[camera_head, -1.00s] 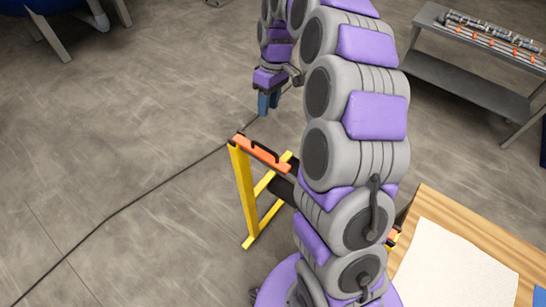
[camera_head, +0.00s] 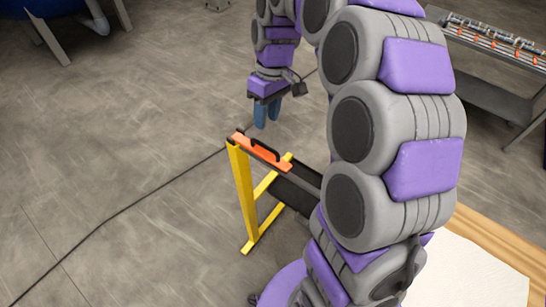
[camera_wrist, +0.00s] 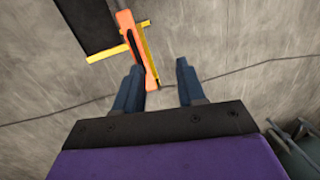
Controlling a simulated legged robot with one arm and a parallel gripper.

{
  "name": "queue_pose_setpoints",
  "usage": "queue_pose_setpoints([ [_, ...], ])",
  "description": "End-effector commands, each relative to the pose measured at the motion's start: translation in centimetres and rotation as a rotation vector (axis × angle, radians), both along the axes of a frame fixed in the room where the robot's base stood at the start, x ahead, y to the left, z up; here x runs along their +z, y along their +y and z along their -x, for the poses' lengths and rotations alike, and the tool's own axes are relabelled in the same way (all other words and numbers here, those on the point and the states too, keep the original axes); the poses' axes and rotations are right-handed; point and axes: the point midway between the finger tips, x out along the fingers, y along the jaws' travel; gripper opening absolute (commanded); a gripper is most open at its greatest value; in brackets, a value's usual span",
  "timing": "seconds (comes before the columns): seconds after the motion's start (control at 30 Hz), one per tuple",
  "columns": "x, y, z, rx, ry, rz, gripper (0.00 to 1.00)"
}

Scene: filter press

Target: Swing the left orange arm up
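The left orange arm (camera_head: 263,151) lies along the top of the yellow stand, with a dark handle on it. It also shows in the wrist view (camera_wrist: 139,52), running from the upper middle down toward my left finger. My gripper (camera_head: 267,116) hangs just above and behind the orange arm in the head view, fingers pointing down.
The yellow stand (camera_head: 243,190) holds a dark plate (camera_head: 296,190). A wooden table (camera_head: 485,229) with a white sheet is at the lower right. A grey bench (camera_head: 487,77) with parts stands at the upper right. A cable crosses the open floor at left.

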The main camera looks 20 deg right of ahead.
Motion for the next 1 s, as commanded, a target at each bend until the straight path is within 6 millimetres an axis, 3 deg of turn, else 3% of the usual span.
queue_pose_setpoints([
  [0.5, -3.0, 1.3, 7.7, -0.096, 0.025, 0.047, 0.4],
  [0.7, -3.5, 1.4, 9.0, -0.118, 0.026, 0.057, 0.4],
  [1.0, -3.5, 1.4, 9.2, -0.122, 0.026, 0.06, 0.4],
])
